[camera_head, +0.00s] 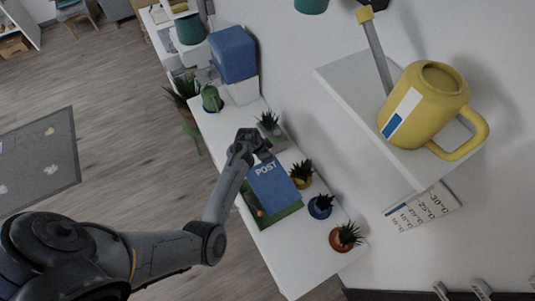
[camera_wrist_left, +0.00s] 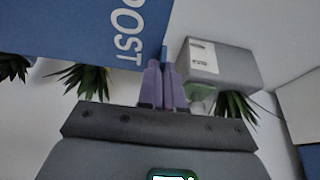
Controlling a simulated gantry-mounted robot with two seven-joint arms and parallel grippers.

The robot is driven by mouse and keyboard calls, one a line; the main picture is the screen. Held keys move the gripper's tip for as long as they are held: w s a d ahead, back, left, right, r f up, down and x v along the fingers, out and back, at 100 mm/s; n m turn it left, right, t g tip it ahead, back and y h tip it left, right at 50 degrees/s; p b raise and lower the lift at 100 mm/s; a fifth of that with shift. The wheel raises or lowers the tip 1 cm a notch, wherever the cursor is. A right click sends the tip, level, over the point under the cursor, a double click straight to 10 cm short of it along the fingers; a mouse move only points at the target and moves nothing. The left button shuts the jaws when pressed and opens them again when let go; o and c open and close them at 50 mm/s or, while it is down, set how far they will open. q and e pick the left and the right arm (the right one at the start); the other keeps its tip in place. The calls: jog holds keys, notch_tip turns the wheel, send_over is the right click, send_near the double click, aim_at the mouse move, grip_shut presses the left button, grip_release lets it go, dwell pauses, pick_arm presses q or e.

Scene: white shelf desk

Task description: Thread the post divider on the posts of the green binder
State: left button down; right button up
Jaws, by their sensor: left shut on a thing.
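The blue post divider (camera_head: 272,187), marked "POST", lies over the green binder (camera_head: 277,217) on the white desk in the head view. It covers most of the binder, and I cannot tell whether the two touch. The binder's posts are hidden. My left gripper (camera_head: 262,155) is shut on the divider's far edge. In the left wrist view the purple fingers (camera_wrist_left: 163,84) are together at the edge of the divider (camera_wrist_left: 75,30), which fills the upper left. The binder is not clear there. My right gripper is not in view.
Potted plants stand close along the wall side: yellow pot (camera_head: 302,181), blue pot (camera_head: 320,207), orange pot (camera_head: 342,239). A grey box (camera_wrist_left: 220,62) stands near the fingers. A shelf (camera_head: 345,75) with a yellow watering can (camera_head: 425,105) overhangs at right. The desk's near end is clear.

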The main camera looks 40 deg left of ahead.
pick_arm(q)
jog(key=shift+f+b, duration=0.7)
jog(key=shift+f, duration=0.35)
jog(key=shift+f+b, duration=1.25)
jog(key=shift+f, duration=0.75)
jog(key=shift+f, duration=0.15)
jog(key=shift+f, duration=0.25)
dwell(0.9)
jog(key=shift+f, duration=0.35)
dwell(0.3)
jog(key=shift+f+b, duration=0.5)
dwell(0.3)
